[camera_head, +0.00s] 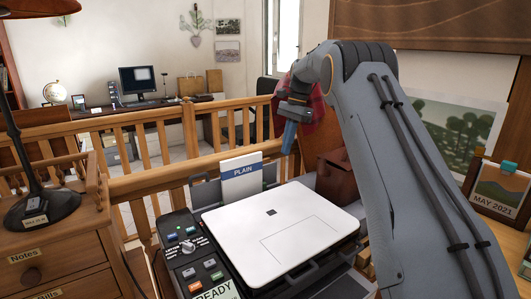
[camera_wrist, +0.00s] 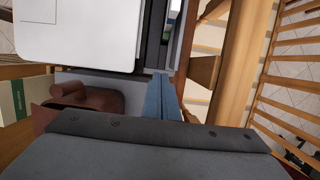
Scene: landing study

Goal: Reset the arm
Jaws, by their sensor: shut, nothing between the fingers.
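My arm rises on the right in the head view, bends at the top and hangs its end down to the left. My gripper (camera_head: 289,137) points downward with its blue fingers together and nothing between them. It is beyond the back edge of the white-lidded machine (camera_head: 285,242) and clear of its lid. In the wrist view the gripper's fingers (camera_wrist: 164,98) are closed together, and the machine's white lid (camera_wrist: 75,32) shows at the upper left.
A card marked PLAIN (camera_head: 241,178) stands upright at the machine's back. A wooden railing (camera_head: 190,128) runs behind it. A reddish-brown object (camera_head: 335,176) is close right of my gripper. A lamp (camera_head: 38,200) stands left; a calendar (camera_head: 497,190) is at the right.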

